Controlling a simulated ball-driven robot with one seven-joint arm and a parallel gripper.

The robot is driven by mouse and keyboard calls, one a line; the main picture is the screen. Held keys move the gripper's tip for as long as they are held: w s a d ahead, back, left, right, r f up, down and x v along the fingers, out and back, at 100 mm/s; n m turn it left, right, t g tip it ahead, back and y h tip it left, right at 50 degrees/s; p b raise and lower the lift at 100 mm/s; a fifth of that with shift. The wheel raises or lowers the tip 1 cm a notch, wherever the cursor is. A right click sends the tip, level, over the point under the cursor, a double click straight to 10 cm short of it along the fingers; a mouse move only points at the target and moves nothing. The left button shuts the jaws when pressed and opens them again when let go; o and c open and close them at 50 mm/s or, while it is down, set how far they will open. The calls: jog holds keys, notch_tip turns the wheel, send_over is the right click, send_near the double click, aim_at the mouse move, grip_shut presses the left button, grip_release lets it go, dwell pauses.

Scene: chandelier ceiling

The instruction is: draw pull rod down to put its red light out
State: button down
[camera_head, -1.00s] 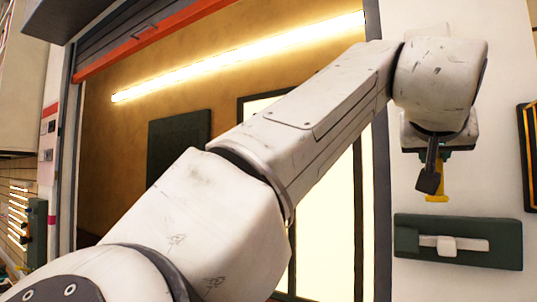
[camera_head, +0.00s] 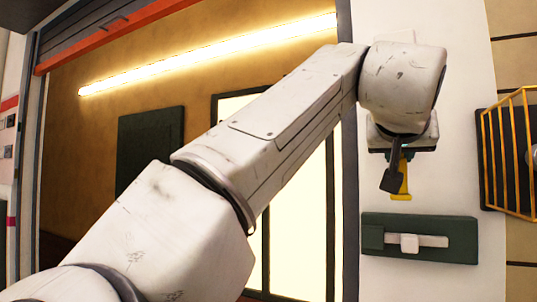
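My gripper (camera_head: 397,182) hangs below my wrist at the upper right, in front of the pale wall. A dark finger-like part points down, with a yellow piece (camera_head: 404,187) right beside and partly behind it. I cannot tell whether the yellow piece is part of my gripper or a thing at the wall. The spacing of the fingers is not clear. No pull rod can be made out for sure, and no red light shows. My wrist and forearm cover part of the wall.
Below my gripper, a dark green wall panel (camera_head: 455,227) carries a white sliding handle (camera_head: 409,243). A yellow barred cage (camera_head: 512,150) is fixed at the right edge. At left are an opening with an orange edge, a lit tube (camera_head: 210,55) and a dark board (camera_head: 150,145).

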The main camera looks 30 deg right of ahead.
jog(key=shift+r, duration=0.2)
jog(key=c, duration=1)
grip_release()
jog(key=shift+o, duration=0.5)
jog(key=o, duration=0.6)
jog(key=shift+s+a, duration=0.1)
jog(key=shift+p+v, duration=0.65)
jog(key=shift+v, duration=3)
jog(key=shift+a, duration=0.1)
